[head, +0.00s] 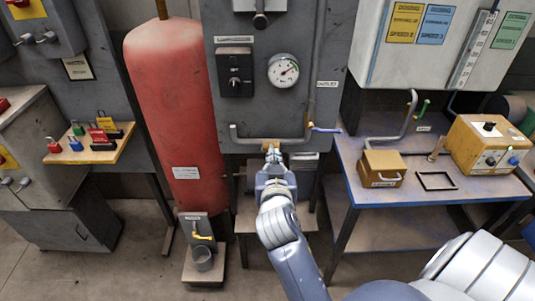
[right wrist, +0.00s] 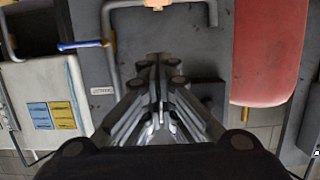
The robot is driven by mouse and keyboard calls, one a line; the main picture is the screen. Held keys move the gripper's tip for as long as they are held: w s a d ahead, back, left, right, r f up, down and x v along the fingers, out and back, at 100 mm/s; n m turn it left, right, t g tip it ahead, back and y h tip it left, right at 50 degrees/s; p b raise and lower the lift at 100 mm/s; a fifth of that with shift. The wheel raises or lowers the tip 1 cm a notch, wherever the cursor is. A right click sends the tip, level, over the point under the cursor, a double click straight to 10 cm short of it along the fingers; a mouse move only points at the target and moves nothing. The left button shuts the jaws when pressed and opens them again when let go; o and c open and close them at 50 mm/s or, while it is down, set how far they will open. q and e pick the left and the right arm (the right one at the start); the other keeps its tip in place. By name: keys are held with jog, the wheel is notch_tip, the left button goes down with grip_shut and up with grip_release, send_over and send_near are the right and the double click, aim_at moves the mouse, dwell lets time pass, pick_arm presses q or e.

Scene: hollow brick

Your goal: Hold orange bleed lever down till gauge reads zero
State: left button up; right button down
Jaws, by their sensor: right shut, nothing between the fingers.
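The orange bleed lever (head: 203,237) sticks out from a small grey upright plate on a low stand, above a grey cup (head: 202,258). The round white gauge (head: 283,70) is on the grey panel; its needle appears to point up and right, but its numbers are too small to read. My right gripper (head: 271,152) is shut and empty in front of the lower panel, near the brass fitting on the pipe, right of and above the lever. Its fingers (right wrist: 157,65) fill the middle of the right wrist view. There, the lever and gauge do not show. My left gripper is out of view.
A red tank (head: 178,110) stands behind the lever stand. A grey pipe (head: 245,138) with a blue-handled valve (head: 325,129) crosses the panel's lower edge. A blue-grey table (head: 358,222) with boxes stands right.

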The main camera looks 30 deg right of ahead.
jog(key=p+x, duration=0.3)
jog(key=x, duration=0.7)
jog(key=shift+r, duration=0.15)
notch_tip(320, 180, down, 3)
jog(key=shift+w+r, duration=0.1)
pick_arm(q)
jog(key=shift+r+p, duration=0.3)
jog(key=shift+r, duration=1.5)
pick_arm(e)
jog(key=shift+f, duration=0.75)
